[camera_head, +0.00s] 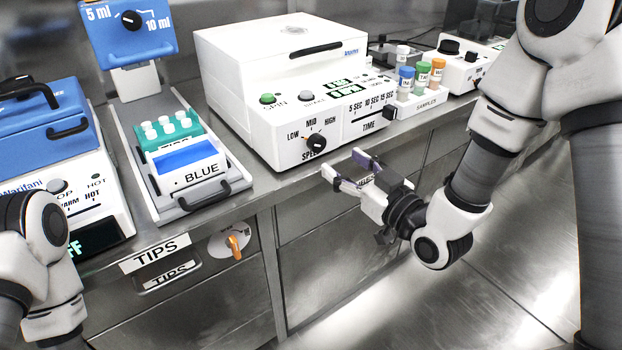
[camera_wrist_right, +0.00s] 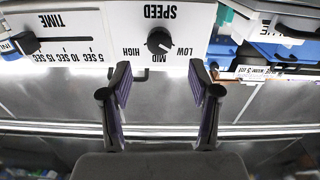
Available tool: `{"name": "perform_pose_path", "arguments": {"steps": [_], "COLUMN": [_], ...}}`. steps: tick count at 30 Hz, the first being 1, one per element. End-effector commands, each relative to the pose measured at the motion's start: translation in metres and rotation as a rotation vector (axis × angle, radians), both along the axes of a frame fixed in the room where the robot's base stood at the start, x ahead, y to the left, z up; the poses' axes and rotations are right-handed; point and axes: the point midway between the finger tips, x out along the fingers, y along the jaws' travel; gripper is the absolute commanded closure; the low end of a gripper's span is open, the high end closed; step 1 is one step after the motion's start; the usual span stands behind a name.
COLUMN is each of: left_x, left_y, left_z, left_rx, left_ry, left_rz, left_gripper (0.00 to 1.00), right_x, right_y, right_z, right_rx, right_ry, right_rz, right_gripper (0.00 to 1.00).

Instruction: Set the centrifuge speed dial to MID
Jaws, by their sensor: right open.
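The white centrifuge (camera_head: 290,75) stands on the steel bench in the head view. Its black speed dial (camera_head: 316,142) is on the front panel, with LOW, MID and HIGH around it. The dial also shows, upside down, in the right wrist view (camera_wrist_right: 159,41); its pale mark seems to point toward LOW, but it is small. My right gripper (camera_head: 344,165) is open and empty in front of the panel, just below the dial. In the right wrist view its fingers (camera_wrist_right: 159,70) are spread either side of the dial's line, apart from it. My left gripper is out of view.
The TIME slider (camera_head: 388,112) is right of the dial. A sample rack (camera_head: 425,100) with capped tubes stands at the right. A tips station (camera_head: 185,170) and a blue-topped device (camera_head: 45,110) stand left.

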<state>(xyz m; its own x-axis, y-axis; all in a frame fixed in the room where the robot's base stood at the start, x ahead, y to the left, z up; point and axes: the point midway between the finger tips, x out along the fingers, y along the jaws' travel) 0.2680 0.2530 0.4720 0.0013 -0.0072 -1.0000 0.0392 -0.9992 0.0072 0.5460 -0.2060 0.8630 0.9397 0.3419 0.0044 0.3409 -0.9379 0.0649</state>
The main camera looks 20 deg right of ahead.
Motion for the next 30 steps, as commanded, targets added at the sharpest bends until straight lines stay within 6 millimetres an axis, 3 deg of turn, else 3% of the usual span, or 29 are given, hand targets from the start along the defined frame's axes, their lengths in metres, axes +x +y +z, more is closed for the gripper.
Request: {"name": "perform_pose_path", "arguments": {"steps": [12, 22, 27, 30], "left_x": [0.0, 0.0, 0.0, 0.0], "left_y": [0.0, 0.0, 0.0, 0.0], "left_z": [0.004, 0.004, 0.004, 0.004], "left_rx": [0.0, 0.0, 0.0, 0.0], "left_ry": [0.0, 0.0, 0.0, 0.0], "left_rz": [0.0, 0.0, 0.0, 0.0], "left_gripper": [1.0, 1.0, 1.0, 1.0], "right_x": [0.063, 0.072, 0.072, 0.072], "right_y": [0.023, 0.026, 0.026, 0.026], "right_z": [0.003, 0.002, 0.002, 0.002], "right_rx": [-0.004, -0.001, -0.002, -0.001], "right_ry": [0.0, 0.004, 0.002, 0.003], "right_rz": [0.001, -0.001, -0.001, -0.001], "right_gripper": [0.38, 0.38, 0.98, 0.98]}}
